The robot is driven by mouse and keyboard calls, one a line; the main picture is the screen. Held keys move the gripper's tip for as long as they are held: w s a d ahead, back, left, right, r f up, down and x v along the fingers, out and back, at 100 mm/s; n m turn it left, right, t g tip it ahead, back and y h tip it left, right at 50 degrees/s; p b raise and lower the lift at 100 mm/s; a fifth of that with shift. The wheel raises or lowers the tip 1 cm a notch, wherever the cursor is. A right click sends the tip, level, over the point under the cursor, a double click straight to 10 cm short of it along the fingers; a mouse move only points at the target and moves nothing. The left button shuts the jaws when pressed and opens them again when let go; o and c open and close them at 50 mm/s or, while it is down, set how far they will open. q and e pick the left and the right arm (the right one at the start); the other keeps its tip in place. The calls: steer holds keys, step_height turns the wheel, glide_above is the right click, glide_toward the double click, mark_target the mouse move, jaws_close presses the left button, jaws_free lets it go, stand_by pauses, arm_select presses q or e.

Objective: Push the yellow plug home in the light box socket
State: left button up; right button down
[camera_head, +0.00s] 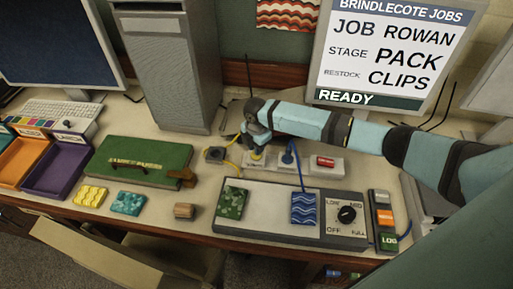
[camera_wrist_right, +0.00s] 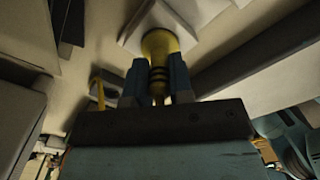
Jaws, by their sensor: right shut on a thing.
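My right gripper (camera_head: 257,147) reaches in from the right and points down at a pale socket block. It is shut on the yellow plug (camera_head: 257,156). In the right wrist view the plug (camera_wrist_right: 158,44) sits between the two fingers (camera_wrist_right: 158,85), with dark bands near the fingertips. Its far end meets the pale socket block (camera_wrist_right: 128,38); I cannot tell how deep it sits. In the head view the socket block (camera_head: 245,170) is partly covered by the gripper. The light box (camera_head: 270,195) lies in front, with a dial at its right. My left gripper is not in view.
A blue plug (camera_head: 288,157) with a blue cable stands just right, then a red switch (camera_head: 325,161). A small dark box (camera_head: 215,154) with a yellow cable is at left. A grey tower (camera_head: 167,70) stands behind.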

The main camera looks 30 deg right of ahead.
steer(key=shift+f, duration=0.15)
steer(key=c, duration=0.9)
jaws_free()
steer(key=shift+c, duration=0.2)
steer(key=shift+r, duration=0.45)
step_height(320, 180, up, 13)
steer(key=b, duration=0.2)
